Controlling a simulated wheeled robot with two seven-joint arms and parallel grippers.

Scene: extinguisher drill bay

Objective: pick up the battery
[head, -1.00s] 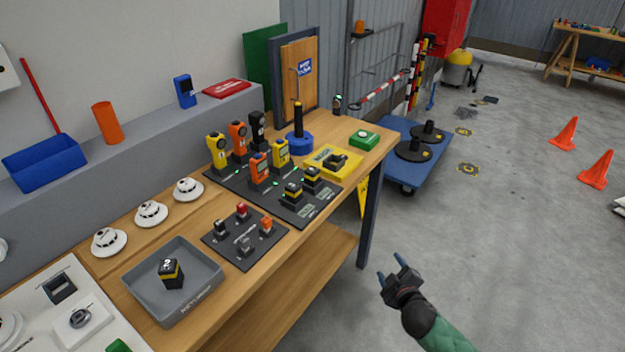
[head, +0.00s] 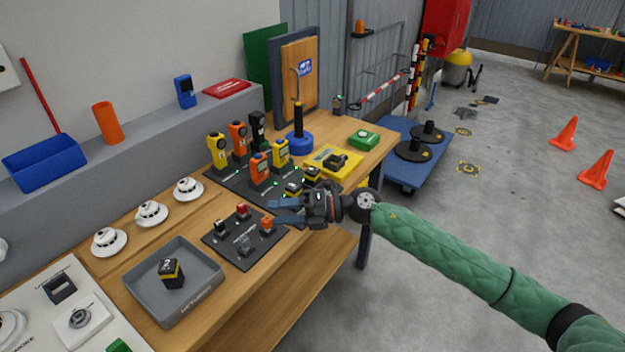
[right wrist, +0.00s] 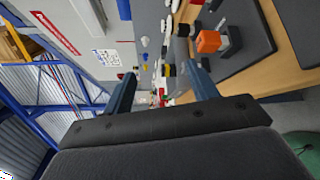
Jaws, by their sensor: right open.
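A black battery with a yellow band (head: 172,273) stands upright in a grey tray (head: 215,270) at the front left of the wooden bench in the head view. Two similar black-and-yellow blocks stand on the dark charging mat, partly behind my right gripper. My right gripper (head: 276,212) is open and empty, its blue fingers pointing left over the bench's front edge near the small dark mat. The tray battery is well to its left, apart from it. The right wrist view shows both fingers spread (right wrist: 163,85), with a small black-and-yellow block (right wrist: 168,70) between them in the distance. My left gripper is not in view.
A small dark mat (head: 236,256) with red, orange, black and grey pieces lies between gripper and tray. Handheld detectors (head: 260,172) stand behind. White round detectors (head: 151,213) line the bench's back. The floor at right is open, with orange cones (head: 597,170).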

